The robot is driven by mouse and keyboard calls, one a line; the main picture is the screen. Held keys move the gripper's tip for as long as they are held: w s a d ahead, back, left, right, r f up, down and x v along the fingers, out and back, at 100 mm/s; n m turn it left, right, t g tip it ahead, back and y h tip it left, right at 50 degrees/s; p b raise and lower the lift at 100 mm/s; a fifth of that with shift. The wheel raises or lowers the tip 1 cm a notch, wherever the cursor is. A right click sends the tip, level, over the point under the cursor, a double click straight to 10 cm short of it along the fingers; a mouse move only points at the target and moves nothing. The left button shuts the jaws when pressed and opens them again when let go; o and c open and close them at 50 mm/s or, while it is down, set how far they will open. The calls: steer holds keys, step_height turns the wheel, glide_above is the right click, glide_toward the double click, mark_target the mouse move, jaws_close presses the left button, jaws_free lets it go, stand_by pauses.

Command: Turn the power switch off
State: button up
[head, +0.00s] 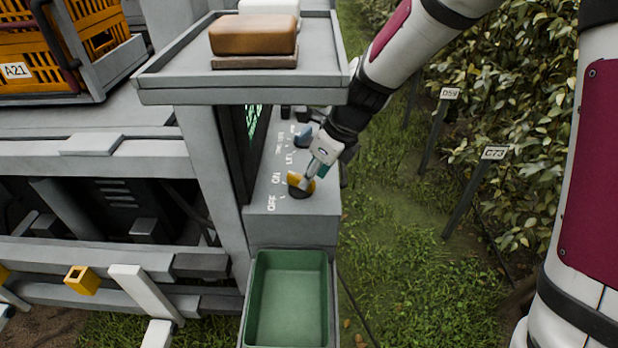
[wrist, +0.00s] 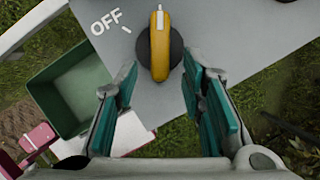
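The power switch is a yellow rotary knob (head: 302,183) on a round black base, on the grey control panel under the shelf. It also shows at the top middle of the wrist view (wrist: 160,45). There its white-marked end points up the picture, away from the OFF label at its left. In the head view the ON and OFF labels are left of the knob. My gripper (head: 314,174) is at the knob. In the wrist view my gripper (wrist: 152,80) is open, its teal fingers apart on either side of the knob's near end. Contact is not visible.
A blue knob (head: 303,134) sits farther back on the panel. The shelf (head: 160,80) holding a brown block (head: 253,35) overhangs the panel. A green bin (head: 288,300) is in front of the panel. Grass and hedge lie to the right.

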steer(key=shift+x, duration=1.5)
jaws_close()
steer(key=n+g, duration=0.1)
steer(key=n, duration=0.1)
steer(key=w+n+g+b, duration=0.1)
steer(key=n, duration=0.2)
steer(key=shift+w+d+n+y, duration=0.1)
steer(key=shift+d+n+y, duration=0.1)
steer(key=shift+n+y, duration=0.15)
steer(key=n, duration=0.1)
steer(key=n+g+b, duration=0.1)
steer(key=n, duration=0.1)
steer(key=shift+w, duration=0.3)
steer(key=shift+w+a+n+g+b, duration=0.1)
steer(key=shift+n+g+b, duration=0.2)
steer(key=shift+n, duration=0.5)
steer(key=shift+w+a+n+g+b, duration=0.1)
steer(key=shift+n+g+b, duration=0.1)
steer(key=shift+n+g, duration=0.4)
steer(key=shift+n, duration=0.35)
